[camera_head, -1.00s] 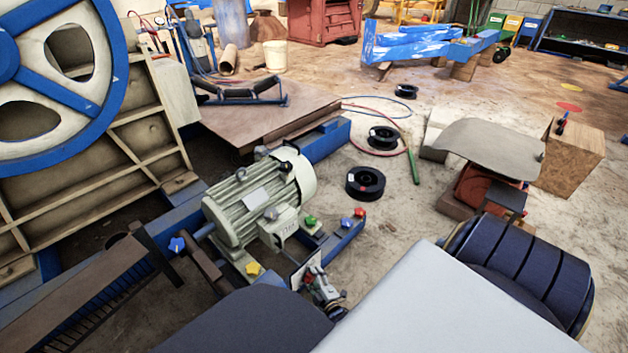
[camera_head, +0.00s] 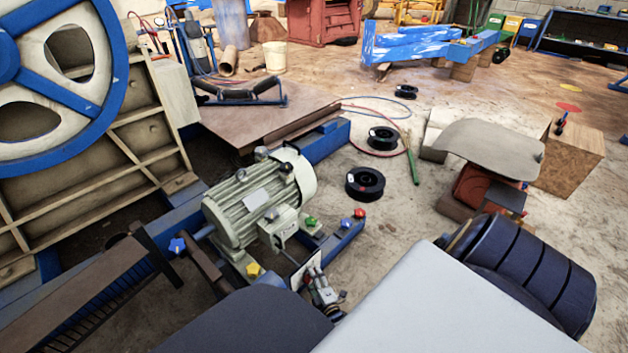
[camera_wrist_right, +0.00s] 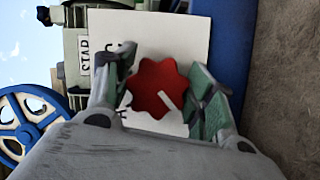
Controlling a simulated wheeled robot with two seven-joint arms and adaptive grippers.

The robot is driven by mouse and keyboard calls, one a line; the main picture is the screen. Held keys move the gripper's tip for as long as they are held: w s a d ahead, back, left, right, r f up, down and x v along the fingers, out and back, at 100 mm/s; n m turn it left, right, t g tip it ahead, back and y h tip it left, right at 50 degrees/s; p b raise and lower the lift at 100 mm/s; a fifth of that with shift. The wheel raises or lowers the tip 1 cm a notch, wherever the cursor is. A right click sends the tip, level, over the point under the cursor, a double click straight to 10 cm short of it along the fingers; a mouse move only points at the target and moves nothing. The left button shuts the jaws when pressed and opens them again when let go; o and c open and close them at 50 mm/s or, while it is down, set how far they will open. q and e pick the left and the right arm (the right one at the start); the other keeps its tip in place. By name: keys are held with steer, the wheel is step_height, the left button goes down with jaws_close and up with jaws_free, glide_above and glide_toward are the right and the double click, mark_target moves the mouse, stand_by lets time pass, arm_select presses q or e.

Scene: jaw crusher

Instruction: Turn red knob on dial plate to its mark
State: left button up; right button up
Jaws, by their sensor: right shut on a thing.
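The red knob (camera_wrist_right: 152,82) has a scalloped rim and a short white pointer line toward its lower right in the right wrist view. It sits in front of the white dial plate (camera_wrist_right: 187,32), whose lettering is mostly hidden. My right gripper (camera_wrist_right: 160,90) is shut on the knob, with green-padded fingers on either side. In the head view the right gripper (camera_head: 320,288) is at the white dial plate (camera_head: 304,272), beside the motor. The knob is hidden there, and the plate's target mark cannot be made out. My left gripper is not in view.
The grey-green motor (camera_head: 258,200) stands just behind the plate. A yellow knob (camera_head: 253,270), a blue knob (camera_head: 177,245) and a green knob (camera_head: 310,222) are around it. A black spool (camera_head: 365,184) lies on otherwise open floor to the right.

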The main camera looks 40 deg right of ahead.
stand_by(0.8)
steer(key=o, duration=1)
steer(key=shift+f, duration=0.1)
steer(key=shift+m+g+y, duration=0.4)
steer(key=shift+m, duration=0.8)
steer(key=shift+m, duration=0.3)
steer(key=shift+a+m+g+y+p, duration=0.1)
steer(key=shift+m+g+y+p, duration=0.65)
steer(key=shift+m, duration=0.85)
steer(key=shift+m+y+p, duration=0.3)
steer(key=shift+m+y, duration=0.45)
steer(key=shift+m, duration=0.05)
